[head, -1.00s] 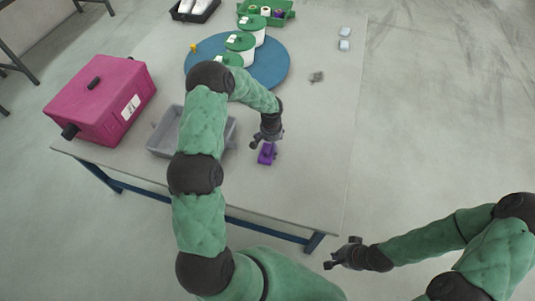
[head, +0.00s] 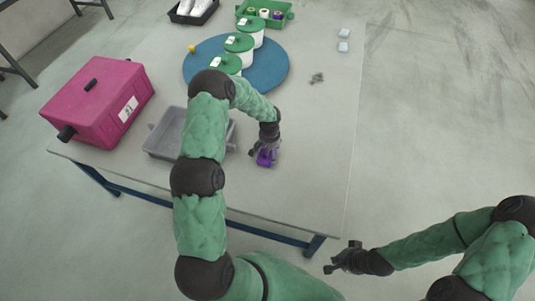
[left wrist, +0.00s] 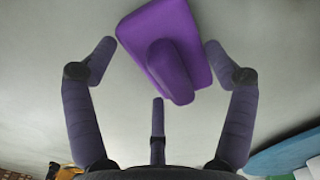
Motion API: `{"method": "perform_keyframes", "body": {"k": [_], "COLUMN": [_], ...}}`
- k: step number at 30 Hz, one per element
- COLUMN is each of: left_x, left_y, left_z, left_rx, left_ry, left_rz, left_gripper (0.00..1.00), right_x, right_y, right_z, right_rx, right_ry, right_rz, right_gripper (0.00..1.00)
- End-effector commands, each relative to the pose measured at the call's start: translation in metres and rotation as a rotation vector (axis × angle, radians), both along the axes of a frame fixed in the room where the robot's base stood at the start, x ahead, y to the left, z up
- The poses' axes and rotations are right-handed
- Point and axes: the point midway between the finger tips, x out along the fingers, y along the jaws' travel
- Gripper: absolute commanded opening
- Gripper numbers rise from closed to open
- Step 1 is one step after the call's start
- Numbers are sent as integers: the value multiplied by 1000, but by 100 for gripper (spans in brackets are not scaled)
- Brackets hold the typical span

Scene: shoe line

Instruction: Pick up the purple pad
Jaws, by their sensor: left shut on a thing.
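The purple pad (head: 264,161) is low over or on the grey table, near its front edge and right of the grey tray. It has a raised rounded grip on a flat base. My left gripper (head: 262,150) is around it from above and shut on it. In the left wrist view the purple pad (left wrist: 160,28) sits between the fingers of my left gripper (left wrist: 160,55), tilted in the picture. I cannot tell whether the pad still touches the table. My right gripper (head: 340,258) is empty, its fingers apart, beyond the table's right front corner.
A grey tray (head: 157,155) is left of the pad, partly behind my left arm. A magenta box (head: 85,105) stands at the left. A blue round mat (head: 275,72) holds green-lidded pots (head: 238,44). A small grey piece (head: 317,77) lies right of it. The right-hand table is mostly clear.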

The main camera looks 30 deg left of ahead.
Motion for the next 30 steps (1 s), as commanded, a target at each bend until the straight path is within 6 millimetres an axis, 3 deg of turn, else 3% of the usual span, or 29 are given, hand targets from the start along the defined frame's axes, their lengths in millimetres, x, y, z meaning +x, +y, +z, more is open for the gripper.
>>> {"method": "perform_keyframes", "body": {"k": [7,13,22,30], "left_x": [-1,-3,-49,-101], "left_y": [0,-1,-15,-30], "left_z": [9,38,96,116], "left_rx": [0,0,0,0], "left_ry": [2,2,1,2], "left_rz": [0,0,-2,-1], "left_gripper": [51,51,51,51], "right_x": [0,0,0,0], "right_y": [0,0,0,0], "right_z": [4,14,37,45], "right_rx": [0,0,0,0], "right_ry": [0,0,0,0], "right_rz": [0,0,0,0], "right_gripper": [0,0,0,0]}}
